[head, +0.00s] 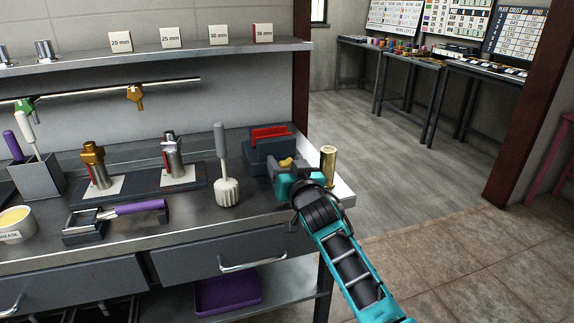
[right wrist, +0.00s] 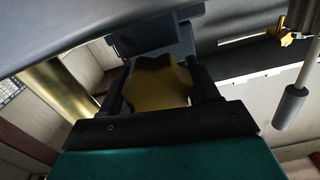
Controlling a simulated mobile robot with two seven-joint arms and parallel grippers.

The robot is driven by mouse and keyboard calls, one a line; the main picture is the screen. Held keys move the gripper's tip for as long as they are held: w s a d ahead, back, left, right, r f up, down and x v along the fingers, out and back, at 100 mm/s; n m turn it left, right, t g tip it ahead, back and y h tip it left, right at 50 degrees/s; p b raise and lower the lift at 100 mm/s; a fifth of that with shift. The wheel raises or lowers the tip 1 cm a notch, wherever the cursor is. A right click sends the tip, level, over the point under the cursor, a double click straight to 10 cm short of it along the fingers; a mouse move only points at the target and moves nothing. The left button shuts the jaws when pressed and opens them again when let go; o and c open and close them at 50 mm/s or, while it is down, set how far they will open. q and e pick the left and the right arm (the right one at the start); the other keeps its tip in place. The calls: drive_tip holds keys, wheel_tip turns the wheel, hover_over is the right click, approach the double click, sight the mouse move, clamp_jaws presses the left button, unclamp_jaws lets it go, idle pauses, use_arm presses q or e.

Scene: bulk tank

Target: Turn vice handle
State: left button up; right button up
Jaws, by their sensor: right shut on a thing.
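The vice (head: 262,146) is a dark blue-grey block with red jaw pieces, standing at the right end of the steel bench. Its handle is a yellow star-shaped knob (head: 286,162) on the side facing me, mostly hidden by my gripper in the head view. My teal right gripper (head: 291,173) is at the knob. In the right wrist view, the knob (right wrist: 160,80) sits between the two dark fingers (right wrist: 160,92), and the gripper is shut on it. The vice body (right wrist: 152,35) shows behind. My left gripper is not in view.
A brass cylinder (head: 328,166) stands close right of my gripper at the bench's end. A white ribbed brush (head: 227,190) stands upright to the left. Farther left are two metal fittings on pads and a purple-handled tool (head: 135,208). A shelf (head: 180,54) runs above.

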drive_tip(key=shift+n+p, duration=0.35)
drive_tip(key=shift+n, duration=0.75)
drive_tip(key=shift+a+n, duration=0.1)
drive_tip(key=shift+n, duration=1)
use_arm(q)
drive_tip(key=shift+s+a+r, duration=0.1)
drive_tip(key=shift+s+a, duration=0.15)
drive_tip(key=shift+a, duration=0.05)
use_arm(e)
drive_tip(key=shift+s+f+n, duration=0.1)
drive_tip(key=shift+n, duration=1.2)
use_arm(q)
drive_tip(key=shift+p, duration=0.3)
use_arm(e)
drive_tip(key=o, duration=0.9)
drive_tip(key=shift+f, duration=0.1)
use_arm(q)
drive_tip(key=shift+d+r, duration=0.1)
use_arm(e)
drive_tip(key=shift+o, duration=0.3)
drive_tip(key=shift+a+f, duration=0.1)
